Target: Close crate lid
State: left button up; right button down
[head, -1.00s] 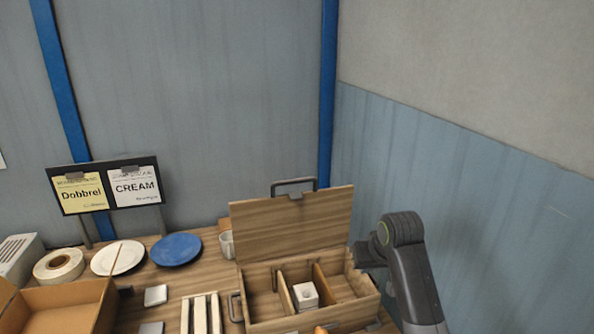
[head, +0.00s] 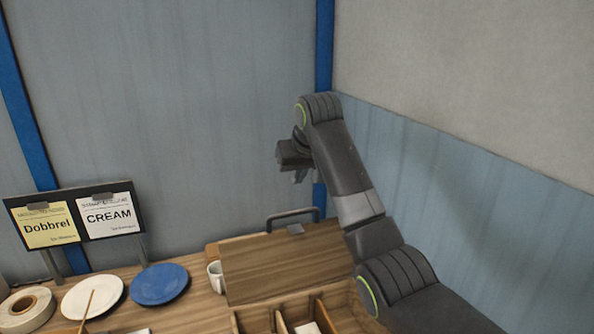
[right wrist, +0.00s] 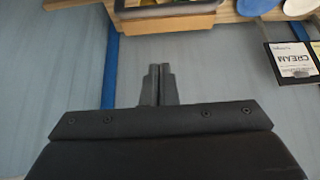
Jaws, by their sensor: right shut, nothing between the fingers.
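The wooden crate (head: 253,319) stands at the bottom of the head view, cut off by the lower edge, with open compartments showing. Its lid (head: 285,265) is open and raised at the back of the crate, with a dark handle (head: 292,215) on its upper edge. My right gripper (head: 297,174) is high above the lid's handle, apart from it, and its arm passes in front of the lid's right side. In the right wrist view the gripper (right wrist: 158,72) is shut and empty, with the lid (right wrist: 165,23) at the top edge. My left gripper is not in view.
A white mug (head: 215,277) stands close to the lid's left side. A blue plate (head: 160,284), a white plate (head: 92,298) and a tape roll (head: 27,309) lie further left. A sign board (head: 75,215) stands behind them. Walls and a blue post (head: 323,60) are behind the crate.

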pick_arm(q)
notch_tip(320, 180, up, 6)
jog(key=p, duration=0.5)
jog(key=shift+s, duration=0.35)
pick_arm(e)
notch_tip(320, 180, down, 7)
jog(key=shift+w+a, duration=0.15)
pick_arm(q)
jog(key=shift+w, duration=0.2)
pick_arm(e)
jog(key=shift+f, duration=0.1)
